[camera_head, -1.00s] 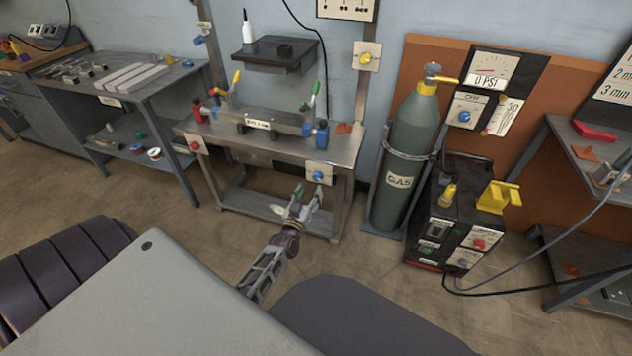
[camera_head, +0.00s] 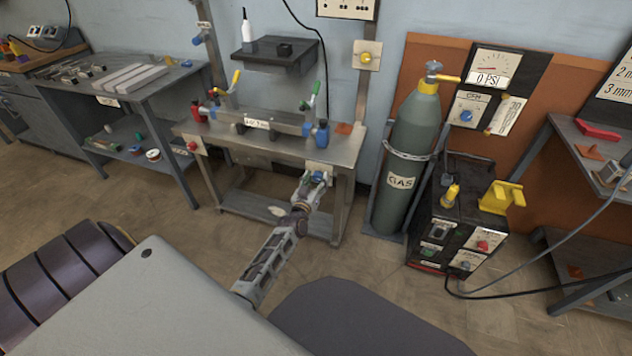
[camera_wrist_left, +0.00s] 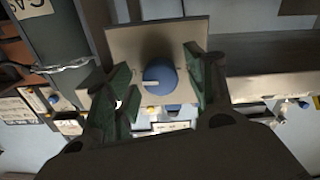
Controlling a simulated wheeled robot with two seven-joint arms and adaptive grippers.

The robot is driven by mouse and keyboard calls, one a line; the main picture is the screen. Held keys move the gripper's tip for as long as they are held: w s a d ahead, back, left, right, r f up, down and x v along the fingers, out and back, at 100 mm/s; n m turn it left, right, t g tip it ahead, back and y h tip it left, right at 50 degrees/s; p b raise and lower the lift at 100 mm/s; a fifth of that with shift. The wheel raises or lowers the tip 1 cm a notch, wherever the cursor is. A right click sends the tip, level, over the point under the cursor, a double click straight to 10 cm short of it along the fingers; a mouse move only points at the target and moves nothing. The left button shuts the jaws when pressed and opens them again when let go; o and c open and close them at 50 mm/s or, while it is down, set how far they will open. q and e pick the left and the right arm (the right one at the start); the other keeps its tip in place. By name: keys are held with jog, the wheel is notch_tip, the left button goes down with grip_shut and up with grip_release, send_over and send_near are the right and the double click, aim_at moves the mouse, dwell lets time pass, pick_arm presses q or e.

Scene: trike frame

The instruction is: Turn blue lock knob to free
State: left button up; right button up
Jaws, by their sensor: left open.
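The blue lock knob (camera_head: 318,177) sits on a pale plate on the front right of the metal workbench (camera_head: 340,153). In the left wrist view the knob (camera_wrist_left: 160,77) is round with a white pointer mark pointing left in that picture, on its beige plate (camera_wrist_left: 125,45). My left gripper (camera_head: 313,183) is at the knob in the head view. In the wrist view its two green-padded fingers (camera_wrist_left: 160,92) are open, one on each side of the knob, with gaps showing. The plate's lettering is too small to read. My right gripper is not in view.
A red button plate (camera_head: 192,146) is on the bench's front left. Blue and red clamps hold a bar on the bench top. A gas cylinder (camera_head: 411,130) and a black welder box (camera_head: 455,225) stand to the right. Open floor lies in front of the bench.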

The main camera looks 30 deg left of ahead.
pick_arm(q)
jog(key=shift+c, duration=0.4)
jog(key=c, duration=1)
jog(key=shift+o, duration=0.2)
